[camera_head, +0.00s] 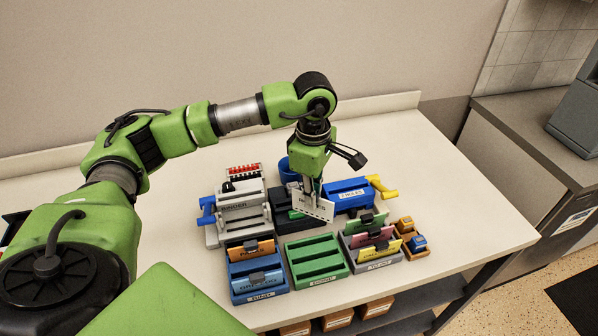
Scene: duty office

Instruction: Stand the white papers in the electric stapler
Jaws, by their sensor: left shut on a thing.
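My left gripper (311,187) points down and is shut on the white papers (321,208), a small upright card with dark print, slightly tilted in the picture. The papers are at the right part of a dark device (283,212) with a green patch, which looks like the electric stapler. The papers and the gripper hide part of it. I cannot tell whether the papers' lower edge is in its slot or just above it. My right gripper is not in view.
A grey binder machine (240,212) with blue handles stands left, a blue hole punch (347,191) with a yellow lever right, and a blue cup (284,168) behind. In front are a blue tray (259,292), an empty green rack (315,258) and a grey card rack (376,264).

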